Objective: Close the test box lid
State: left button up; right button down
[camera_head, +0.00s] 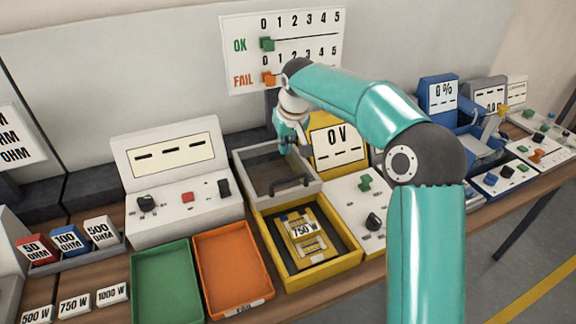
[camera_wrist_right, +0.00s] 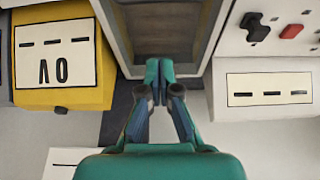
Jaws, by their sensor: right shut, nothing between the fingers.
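My right gripper (camera_head: 290,142) is at the lid's far upper edge. In the right wrist view, my right gripper (camera_wrist_right: 160,66) is shut and empty, its tips at the edge of the lid (camera_wrist_right: 218,25). I cannot tell whether they touch it. My left gripper is out of view.
A yellow 0 V meter (camera_head: 337,136) stands close to the right of the lid. A white panel with knobs (camera_head: 180,175) is on the left. A green tray (camera_head: 166,282) and an orange tray (camera_head: 232,268) lie left of the box. A scoreboard (camera_head: 300,48) is behind.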

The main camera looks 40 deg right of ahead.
aim_at(288, 186)
jog(key=p+x, duration=0.1)
jog(key=x, duration=0.5)
jog(key=s, duration=0.3)
jog(key=shift+a, duration=0.35)
jog(key=shift+s+a+f, duration=0.1)
jog(key=shift+s+f, duration=0.2)
jog(key=shift+s, duration=0.1)
jog(key=shift+s, duration=0.1)
